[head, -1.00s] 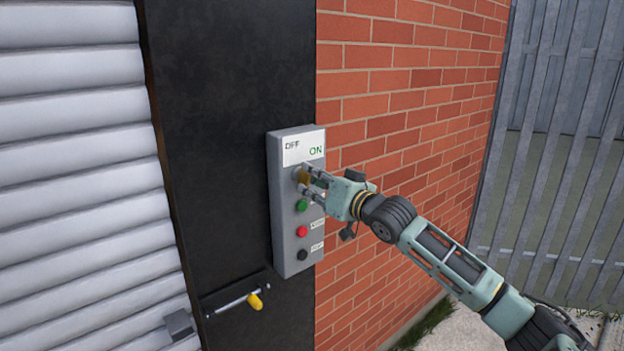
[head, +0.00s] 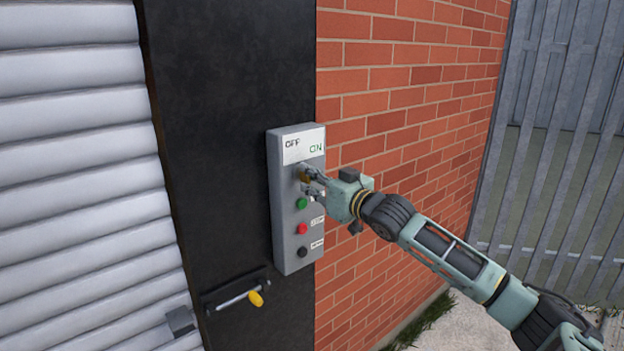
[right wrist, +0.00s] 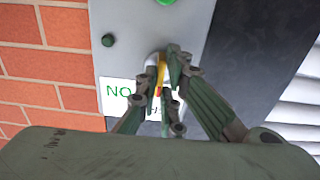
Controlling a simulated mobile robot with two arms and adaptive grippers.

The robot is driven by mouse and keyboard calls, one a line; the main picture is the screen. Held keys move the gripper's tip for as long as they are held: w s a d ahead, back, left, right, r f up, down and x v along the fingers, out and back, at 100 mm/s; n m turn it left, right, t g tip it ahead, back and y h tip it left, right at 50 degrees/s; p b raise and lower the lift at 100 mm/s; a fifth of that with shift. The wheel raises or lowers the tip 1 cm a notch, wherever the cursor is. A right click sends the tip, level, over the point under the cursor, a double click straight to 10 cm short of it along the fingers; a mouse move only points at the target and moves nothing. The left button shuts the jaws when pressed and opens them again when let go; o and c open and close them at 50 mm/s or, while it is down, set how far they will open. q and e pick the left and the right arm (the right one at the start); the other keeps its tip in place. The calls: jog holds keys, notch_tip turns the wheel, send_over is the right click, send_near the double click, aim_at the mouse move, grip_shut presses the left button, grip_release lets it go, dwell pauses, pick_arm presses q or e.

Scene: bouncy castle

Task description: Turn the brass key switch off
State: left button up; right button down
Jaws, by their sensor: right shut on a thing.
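The brass key switch (head: 304,178) is on the front of a grey control box (head: 285,232), under a white label with OFF at left and ON at right. My right gripper (head: 309,183) is at the key, its fingers closed around it. In the right wrist view the yellow key (right wrist: 161,72) shows as a narrow strip between the fingertips (right wrist: 166,78); that picture is upside down, and the fingers cover part of the label. Which word the key points to I cannot tell. My left gripper is not in view.
Below the key are a green button (head: 301,203), a red button (head: 302,229) and a black button (head: 303,252). A yellow-ended handle (head: 256,299) sticks out at lower left. A brick wall (head: 400,110) is to the right, a grey shutter (head: 75,150) to the left.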

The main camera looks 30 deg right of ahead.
jog(key=shift+f, duration=0.1)
jog(key=c, duration=1.9)
grip_release()
jog(key=shift+s+d, duration=0.1)
jog(key=shift+s, duration=0.6)
jog(key=s, duration=1)
jog(key=shift+s+d, duration=0.25)
jog(key=shift+d, duration=0.2)
